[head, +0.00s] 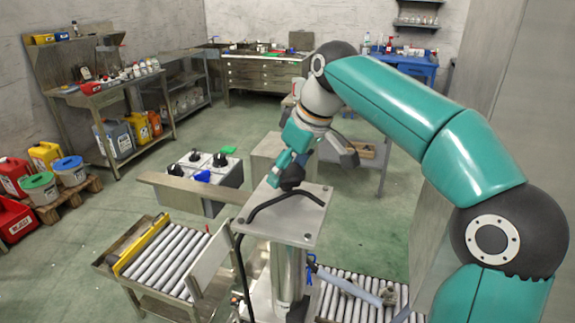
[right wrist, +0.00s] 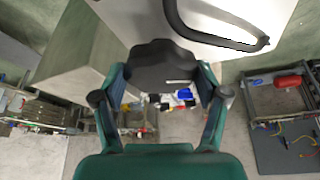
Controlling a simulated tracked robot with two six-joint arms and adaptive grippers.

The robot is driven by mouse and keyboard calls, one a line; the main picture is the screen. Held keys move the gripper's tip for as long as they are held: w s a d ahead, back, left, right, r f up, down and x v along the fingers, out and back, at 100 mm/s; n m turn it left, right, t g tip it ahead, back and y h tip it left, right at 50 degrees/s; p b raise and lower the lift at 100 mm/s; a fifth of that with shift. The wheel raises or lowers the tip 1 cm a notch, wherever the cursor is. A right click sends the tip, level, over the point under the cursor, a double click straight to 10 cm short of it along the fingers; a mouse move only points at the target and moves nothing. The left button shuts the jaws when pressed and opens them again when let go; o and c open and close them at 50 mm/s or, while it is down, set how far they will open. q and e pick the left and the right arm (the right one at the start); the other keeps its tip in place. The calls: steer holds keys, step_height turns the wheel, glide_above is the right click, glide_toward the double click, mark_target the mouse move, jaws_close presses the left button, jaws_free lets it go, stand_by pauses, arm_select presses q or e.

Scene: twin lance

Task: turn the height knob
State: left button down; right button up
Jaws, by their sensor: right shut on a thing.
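The height knob (right wrist: 165,66) is a black, lobed knob in the middle of the right wrist view. It sits beside a light grey plate with a curved black handle bar (right wrist: 210,38). My right gripper (right wrist: 163,78) has teal fingers, one on each side of the knob, shut on it. In the head view the right gripper (head: 291,166) reaches down to the dark knob (head: 291,179) at the back edge of the grey plate (head: 312,226). The plate tops a metal column (head: 288,275). My left gripper is not in view.
Roller conveyors (head: 168,258) stand at the front left and below the plate. A box with black knobs (head: 205,172) stands left of the plate. Shelves, containers and a drawer bench (head: 262,72) line the walls. Green floor lies open between them.

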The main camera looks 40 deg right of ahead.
stand_by(0.3)
steer(key=o, duration=1.2)
steer(key=shift+c, duration=0.2)
steer(key=shift+r, duration=0.1)
steer(key=v, duration=1.1)
steer(key=shift+s+r, duration=0.2)
steer(key=shift+r, duration=0.15)
steer(key=shift+d+f, duration=0.1)
steer(key=shift+f, duration=0.1)
steer(key=x, duration=1.1)
steer(key=shift+w+f, duration=0.2)
steer(key=shift+w, duration=0.05)
